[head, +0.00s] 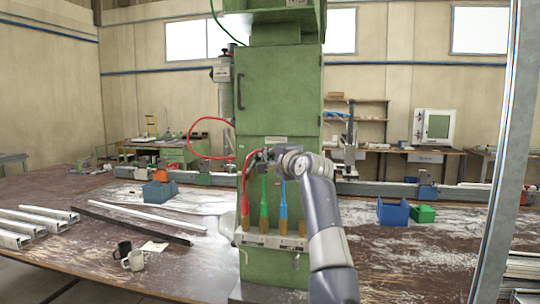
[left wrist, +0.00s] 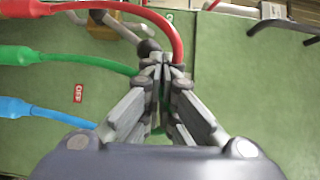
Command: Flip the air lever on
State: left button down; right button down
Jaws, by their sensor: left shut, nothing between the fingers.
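My left gripper (head: 262,156) is in front of the green machine column (head: 278,100), at the height of the red hose. In the left wrist view my left gripper (left wrist: 162,62) is shut, with nothing visible between its fingers. A grey metal bar (left wrist: 122,30), which may be the air lever, lies just beyond the fingertips, partly hidden by them and the red hose. I cannot tell whether they touch. A red OFF label (left wrist: 78,93) is on the green panel to the left, and a small green label (left wrist: 168,18) is above the fingertips. My right gripper is not in view.
Red (left wrist: 120,12), green (left wrist: 90,62) and blue (left wrist: 60,115) hoses run close to my fingers. Their coloured fittings stand above a pale rack (head: 270,240).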

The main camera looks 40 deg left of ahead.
pick_arm(q)
jog(key=shift+s+a+r+n+h, duration=0.35)
jog(key=shift+a+r+n+h, duration=0.25)
jog(key=shift+a+n, duration=0.1)
dwell(1.6)
jog(key=shift+s+a+r+n+h+p, duration=0.3)
jog(key=shift+a+n+h, duration=0.15)
jog(key=shift+s+a+r+n+h+p, duration=0.25)
jog(key=shift+a+n+h+p, duration=0.05)
jog(key=shift+a+n+h, duration=0.15)
dwell(4.8)
